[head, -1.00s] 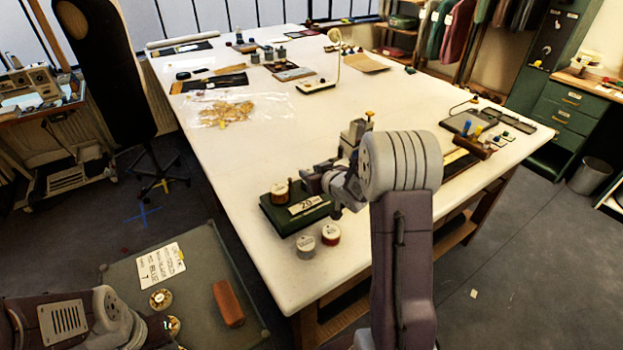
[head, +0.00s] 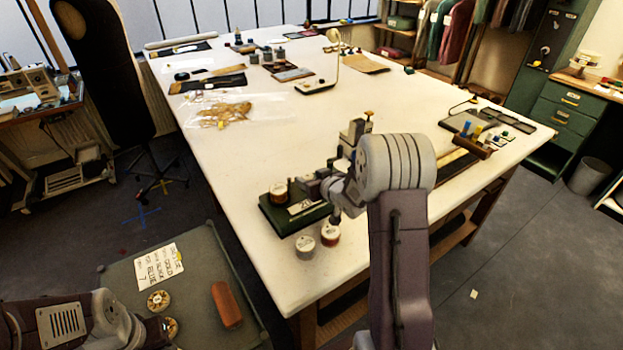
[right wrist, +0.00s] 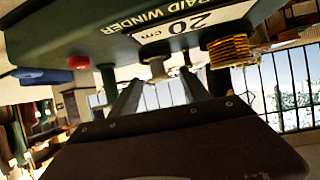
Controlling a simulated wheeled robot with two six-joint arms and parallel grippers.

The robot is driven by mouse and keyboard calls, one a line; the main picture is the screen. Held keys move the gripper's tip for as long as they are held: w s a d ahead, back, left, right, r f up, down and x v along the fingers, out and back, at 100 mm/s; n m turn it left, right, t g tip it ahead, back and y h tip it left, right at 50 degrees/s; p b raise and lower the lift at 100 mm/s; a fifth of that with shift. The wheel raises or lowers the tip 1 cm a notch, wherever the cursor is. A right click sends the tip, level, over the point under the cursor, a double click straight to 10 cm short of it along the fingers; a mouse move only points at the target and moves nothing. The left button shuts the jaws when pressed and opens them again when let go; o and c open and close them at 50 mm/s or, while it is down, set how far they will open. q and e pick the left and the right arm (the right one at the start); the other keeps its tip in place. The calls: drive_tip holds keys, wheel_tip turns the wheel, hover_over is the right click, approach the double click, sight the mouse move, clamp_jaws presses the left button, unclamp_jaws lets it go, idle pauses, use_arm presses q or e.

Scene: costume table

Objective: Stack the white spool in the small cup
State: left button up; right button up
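Two small spool-like cylinders stand upright at the table's near-left edge: a pale one with a white top (head: 305,246) and a red-sided one with a white top (head: 330,235). I cannot tell surely which is the white spool. No small cup can be made out for certain.
The braid winder (right wrist: 100,45) fills the top of the right wrist view, upside down. A gold-wound spool (head: 278,190) sits on the winder.

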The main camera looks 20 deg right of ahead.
drive_tip(key=shift+r+p, duration=0.4)
drive_tip(key=shift+r, duration=0.1)
drive_tip(key=v, duration=1.2)
drive_tip(key=shift+f, duration=0.2)
drive_tip(key=shift+d, duration=0.1)
